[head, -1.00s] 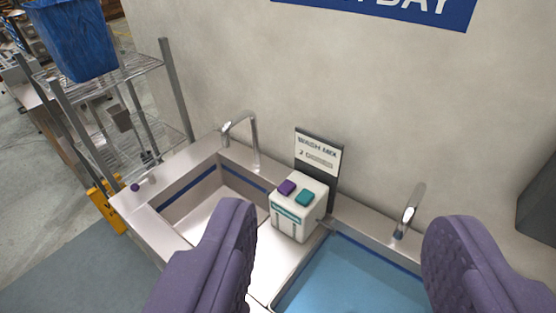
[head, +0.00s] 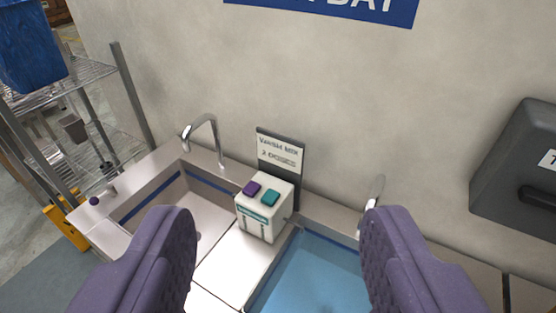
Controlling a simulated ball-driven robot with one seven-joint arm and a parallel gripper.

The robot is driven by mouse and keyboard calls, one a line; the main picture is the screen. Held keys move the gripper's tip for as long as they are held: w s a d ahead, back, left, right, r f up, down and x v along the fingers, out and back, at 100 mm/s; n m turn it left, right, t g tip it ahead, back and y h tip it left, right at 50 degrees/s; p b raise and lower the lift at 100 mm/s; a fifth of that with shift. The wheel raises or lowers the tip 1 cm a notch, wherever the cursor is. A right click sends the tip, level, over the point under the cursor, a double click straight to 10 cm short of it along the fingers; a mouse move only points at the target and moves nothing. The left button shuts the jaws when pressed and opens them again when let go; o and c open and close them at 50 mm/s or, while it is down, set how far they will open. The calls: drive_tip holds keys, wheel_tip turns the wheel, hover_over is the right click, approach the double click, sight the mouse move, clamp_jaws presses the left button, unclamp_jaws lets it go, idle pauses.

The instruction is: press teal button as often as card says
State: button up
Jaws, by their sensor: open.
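The teal button (head: 270,198) sits on top of a white dispenser box (head: 262,225), to the right of a purple button (head: 252,188). The box stands on the steel rim between two basins. Behind it a card (head: 279,153) is fixed on a dark upright plate. Its print is small and blurred; the second line seems to begin with a 2. My gripper (head: 278,255) is open and empty, its two purple padded fingers in the foreground. The box shows between them, farther off; nothing touches the buttons.
An empty steel basin (head: 155,205) lies left and a water-filled basin (head: 315,275) right. Taps (head: 210,130) rise at the back, the right one (head: 374,190) partly behind my finger. A wire shelf (head: 95,72) with a blue bin (head: 30,45) stands left. A dark wall unit (head: 515,165) is right.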

clamp_jaws()
idle(1.6)
